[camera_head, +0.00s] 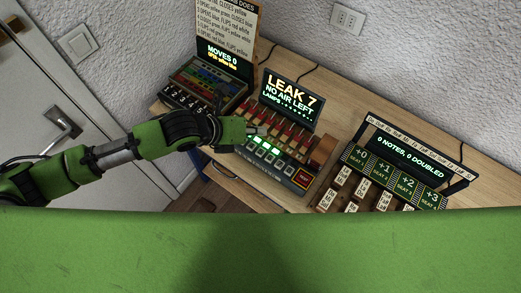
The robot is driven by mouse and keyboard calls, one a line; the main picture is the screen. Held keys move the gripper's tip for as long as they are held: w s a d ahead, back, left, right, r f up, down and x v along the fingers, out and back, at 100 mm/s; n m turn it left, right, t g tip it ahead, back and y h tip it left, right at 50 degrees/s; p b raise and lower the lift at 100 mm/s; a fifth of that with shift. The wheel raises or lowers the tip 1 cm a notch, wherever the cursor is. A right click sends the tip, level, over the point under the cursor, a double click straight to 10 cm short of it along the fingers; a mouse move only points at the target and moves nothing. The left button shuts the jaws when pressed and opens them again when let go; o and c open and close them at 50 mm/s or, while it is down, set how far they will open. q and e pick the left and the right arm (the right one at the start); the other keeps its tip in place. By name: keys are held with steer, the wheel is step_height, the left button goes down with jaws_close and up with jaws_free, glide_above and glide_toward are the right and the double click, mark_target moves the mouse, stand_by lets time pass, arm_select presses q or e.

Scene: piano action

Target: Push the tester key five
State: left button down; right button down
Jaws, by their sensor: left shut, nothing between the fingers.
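The tester (291,97) stands mid-table, with a screen reading "LEAK 7 NO AIR LEFT" and a row of lamps. Below the screen is a row of red-and-wood pieces, then small square keys (264,150), several lit green. The keys' numbers are too small to read, so I cannot tell which is key five. A red button (303,178) sits at the tester's right front corner. My left gripper (257,131) reaches in from the left and is shut and empty, its tips over the left part of the tester near the lit keys. I cannot tell whether it touches one. My right gripper is not in view.
A panel with numbered keys (185,97) and a "MOVES 0" screen (223,57) stands at the left, under a printed rules board (229,22). A rack with a "0 NOTES, 0 DOUBLED" screen (410,157) stands at the right. Bare wooden table (345,118) lies behind the tester.

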arm_select(q)
steer(key=shift+f, duration=0.1)
steer(key=b, duration=0.7)
glide_above(258, 153)
step_height(258, 153, down, 7)
steer(key=shift+d+r, duration=0.1)
steer(key=shift+w+f+b, duration=0.1)
steer(key=shift+f+b, duration=0.25)
steer(key=shift+f, duration=0.55)
steer(key=shift+f, duration=0.4)
steer(key=shift+f+b, duration=0.3)
steer(key=shift+f, duration=0.15)
stand_by(0.7)
stand_by(0.3)
steer(key=shift+r+p, duration=0.85)
